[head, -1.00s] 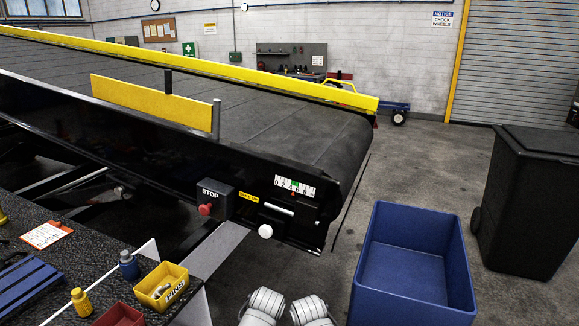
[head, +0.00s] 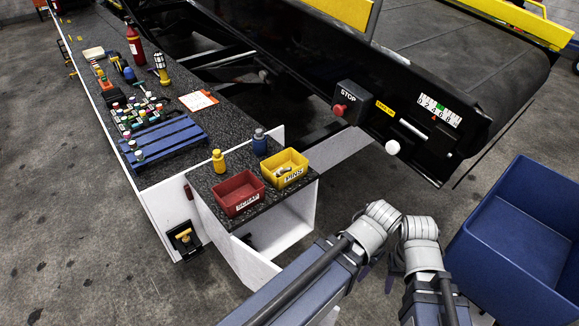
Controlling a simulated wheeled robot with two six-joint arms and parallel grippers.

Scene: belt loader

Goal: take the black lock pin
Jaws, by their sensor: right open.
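A yellow bin labelled PINS (head: 292,179) stands on the near end of the dark speckled bench. A few small pale, metallic-looking pieces (head: 284,170) lie in it. I cannot make out a black lock pin among them. My right gripper (head: 393,279) hangs under its bent wrist, right of the bench end and well apart from the bin. It is open, with its dark fingers partly hidden by the arm. My left arm (head: 312,284) reaches in from the bottom, and its gripper is mostly hidden behind the wrist.
A red bin (head: 239,194) stands left of the yellow one, with yellow (head: 218,161) and blue (head: 259,142) bottles behind. Blue slatted racks (head: 163,141) lie farther left. The belt loader (head: 330,60) with its STOP box (head: 352,101) is behind. A blue crate (head: 510,240) stands right.

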